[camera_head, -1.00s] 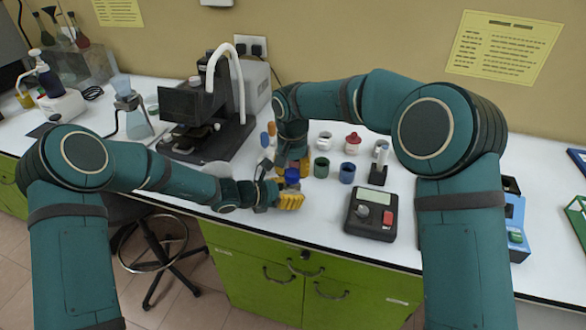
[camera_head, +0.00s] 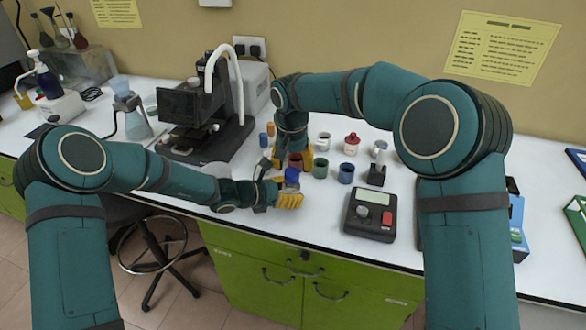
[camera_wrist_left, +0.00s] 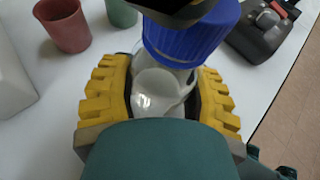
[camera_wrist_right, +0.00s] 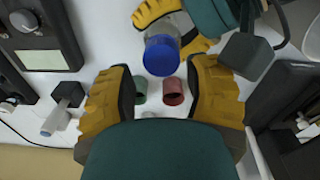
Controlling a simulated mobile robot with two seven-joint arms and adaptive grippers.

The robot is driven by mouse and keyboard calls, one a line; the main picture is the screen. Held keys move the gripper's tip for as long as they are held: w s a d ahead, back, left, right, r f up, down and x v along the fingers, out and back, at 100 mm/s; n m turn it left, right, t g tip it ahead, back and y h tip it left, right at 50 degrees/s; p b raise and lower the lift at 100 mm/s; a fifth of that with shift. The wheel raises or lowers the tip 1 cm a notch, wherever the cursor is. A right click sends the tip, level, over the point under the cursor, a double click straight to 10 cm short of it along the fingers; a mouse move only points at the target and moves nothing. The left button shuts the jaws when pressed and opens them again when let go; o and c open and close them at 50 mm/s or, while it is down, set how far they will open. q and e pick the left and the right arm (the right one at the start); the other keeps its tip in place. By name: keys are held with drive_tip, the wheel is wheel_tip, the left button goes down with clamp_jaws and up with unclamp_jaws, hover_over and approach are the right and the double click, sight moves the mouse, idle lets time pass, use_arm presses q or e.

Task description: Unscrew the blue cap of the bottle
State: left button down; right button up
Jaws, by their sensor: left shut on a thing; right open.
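A clear glass bottle (camera_wrist_left: 160,88) with a blue cap (camera_wrist_left: 195,35) stands between the yellow fingers of my left gripper (camera_wrist_left: 165,92), which is shut on its body. In the head view the blue cap (camera_head: 292,175) shows just above my left gripper (camera_head: 289,192). My right gripper (camera_head: 293,157) is open and points down, behind the bottle. In the right wrist view the blue cap (camera_wrist_right: 162,56) appears beyond my right gripper's (camera_wrist_right: 160,82) spread fingers, apart from them. The cap is on the bottle.
Behind the bottle stand a red cup (camera_wrist_right: 173,92), a green cup (camera_head: 320,168) and a blue cup (camera_head: 346,173). A dark device with a screen (camera_head: 371,215) is to the right. A microscope-like machine (camera_head: 205,125) stands left. The counter's front edge is close.

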sight(292, 170)
use_arm(q)
drive_tip(key=shift+a+f, duration=0.15)
drive_tip(key=shift+f, duration=0.1)
use_arm(e)
wheel_tip(292, 170, up, 2)
drive_tip(key=shift+a+r, duration=0.1)
drive_tip(key=shift+r, duration=0.1)
drive_tip(key=shift+c, duration=0.4)
use_arm(q)
drive_tip(key=shift+f, duration=0.15)
use_arm(e)
drive_tip(key=shift+r, duration=0.3)
drive_tip(key=shift+s+r+m, duration=0.2)
drive_tip(key=shift+r+m, duration=0.5)
drive_tip(key=shift+r, duration=0.2)
use_arm(q)
drive_tip(key=shift+r, duration=0.2)
use_arm(e)
drive_tip(key=shift+s+d+r+m, duration=0.1)
drive_tip(key=shift+d+r+m, duration=0.1)
drive_tip(key=shift+r+m, duration=0.15)
drive_tip(key=shift+d, duration=0.1)
drive_tip(key=shift+w+f, duration=0.2)
drive_tip(key=shift+f, duration=3.7)
clamp_jaws()
